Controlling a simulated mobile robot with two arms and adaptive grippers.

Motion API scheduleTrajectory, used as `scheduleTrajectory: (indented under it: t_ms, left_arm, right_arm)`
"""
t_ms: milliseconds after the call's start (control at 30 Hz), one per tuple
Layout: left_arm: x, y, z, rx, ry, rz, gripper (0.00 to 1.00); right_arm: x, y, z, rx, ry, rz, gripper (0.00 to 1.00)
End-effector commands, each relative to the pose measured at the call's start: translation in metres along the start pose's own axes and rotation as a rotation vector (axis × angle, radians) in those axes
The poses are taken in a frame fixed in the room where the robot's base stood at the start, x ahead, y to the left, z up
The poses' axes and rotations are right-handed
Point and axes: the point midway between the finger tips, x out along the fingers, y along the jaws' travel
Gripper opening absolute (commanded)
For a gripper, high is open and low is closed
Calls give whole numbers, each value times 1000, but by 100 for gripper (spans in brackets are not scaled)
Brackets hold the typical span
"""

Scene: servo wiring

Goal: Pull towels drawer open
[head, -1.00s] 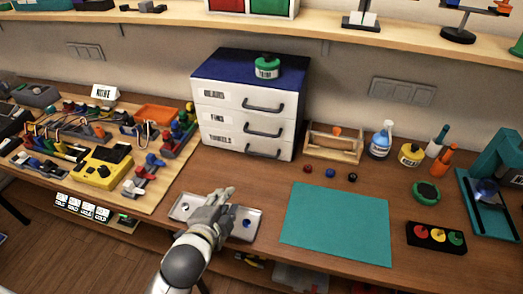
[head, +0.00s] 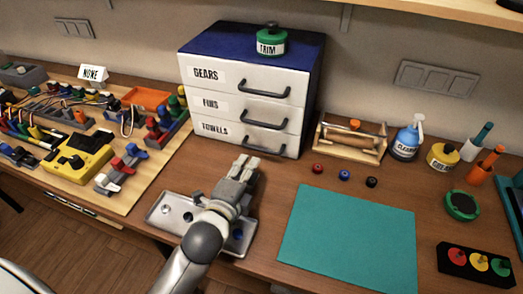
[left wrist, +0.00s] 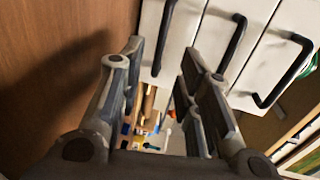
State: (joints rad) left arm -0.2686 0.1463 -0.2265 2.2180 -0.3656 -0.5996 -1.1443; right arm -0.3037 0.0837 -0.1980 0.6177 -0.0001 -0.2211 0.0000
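The white drawer unit (head: 250,60) with a blue top has three drawers labelled GEARS, FINS and TOWELS. The towels drawer (head: 208,130) is the bottom one and looks flush with the others. Its dark handle (head: 265,151) also shows in the left wrist view (left wrist: 163,38), nearest the wooden tabletop. My left gripper (head: 252,163) is just in front of the towels drawer, low over the table. In the left wrist view it (left wrist: 160,52) is open, with the towels handle ahead between its fingertips and nothing held. My right gripper is out of view.
A metal tray (head: 160,217) lies under my left arm. A teal mat (head: 345,240) lies to the right. Several small knobs and a wooden rack (head: 350,145) stand right of the drawers. A board with wired parts and a yellow device (head: 78,160) lies left.

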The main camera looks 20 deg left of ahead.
Motion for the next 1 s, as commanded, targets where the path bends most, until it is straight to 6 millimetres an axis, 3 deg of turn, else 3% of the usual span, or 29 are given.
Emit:
scheduleTrajectory:
  t_ms: [500, 700, 1000]
  left_arm:
    - [82, -2, 0, -1, 0, 1, 32]
    - [98, -1, 0, -2, 0, 1, 32]
    - [102, 0, 0, -1, 0, 1, 32]
  right_arm:
    - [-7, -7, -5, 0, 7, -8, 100]
    - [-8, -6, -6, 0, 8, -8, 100]
    - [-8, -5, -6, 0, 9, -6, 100]
